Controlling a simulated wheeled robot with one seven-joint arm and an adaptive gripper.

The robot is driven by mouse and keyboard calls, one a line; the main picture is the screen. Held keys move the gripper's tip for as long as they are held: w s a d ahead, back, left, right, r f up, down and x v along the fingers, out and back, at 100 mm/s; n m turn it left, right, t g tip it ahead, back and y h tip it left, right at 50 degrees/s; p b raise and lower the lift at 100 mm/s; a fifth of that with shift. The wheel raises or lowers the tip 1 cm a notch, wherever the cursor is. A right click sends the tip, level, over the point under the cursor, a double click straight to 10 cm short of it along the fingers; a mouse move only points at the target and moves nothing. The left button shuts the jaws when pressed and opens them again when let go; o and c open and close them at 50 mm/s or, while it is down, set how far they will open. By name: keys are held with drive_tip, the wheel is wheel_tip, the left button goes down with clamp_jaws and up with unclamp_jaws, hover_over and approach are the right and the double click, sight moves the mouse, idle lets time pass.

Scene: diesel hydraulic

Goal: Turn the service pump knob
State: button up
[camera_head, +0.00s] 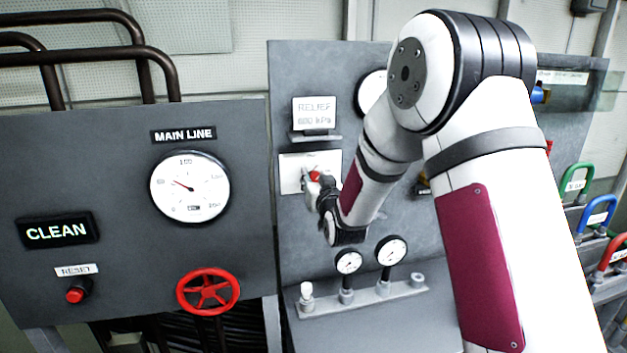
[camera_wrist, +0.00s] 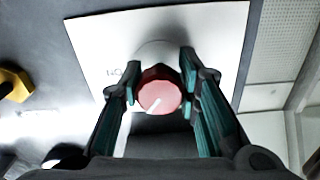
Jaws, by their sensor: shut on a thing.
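The red round knob (camera_wrist: 158,92) with a white pointer line sits on a white plate (camera_wrist: 90,45) in the wrist view. Its pointer slants toward the lower left. My gripper (camera_wrist: 160,95) has one finger on each side of the knob and is shut on it. In the head view the knob (camera_head: 315,175) shows as a small red spot on the white plate (camera_head: 290,172), below the relief label. My gripper (camera_head: 322,186) reaches it from the right, and my arm hides part of the panel. Most of the marking on the plate is hidden or unreadable.
The relief label (camera_head: 314,113) is above the knob. Two small gauges (camera_head: 348,262) stand on a manifold below my wrist. The left panel carries the main line gauge (camera_head: 189,186), a red handwheel (camera_head: 208,291) and a red reset button (camera_head: 75,295). Coloured handles (camera_head: 597,213) are at the right.

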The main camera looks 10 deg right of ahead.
drive_tip(key=n, duration=0.3)
drive_tip(key=shift+n, duration=0.4)
drive_tip(key=shift+n+b, duration=0.35)
drive_tip(key=shift+n, duration=1.65)
drive_tip(key=o, duration=1.2)
drive_tip(key=s, duration=1.2)
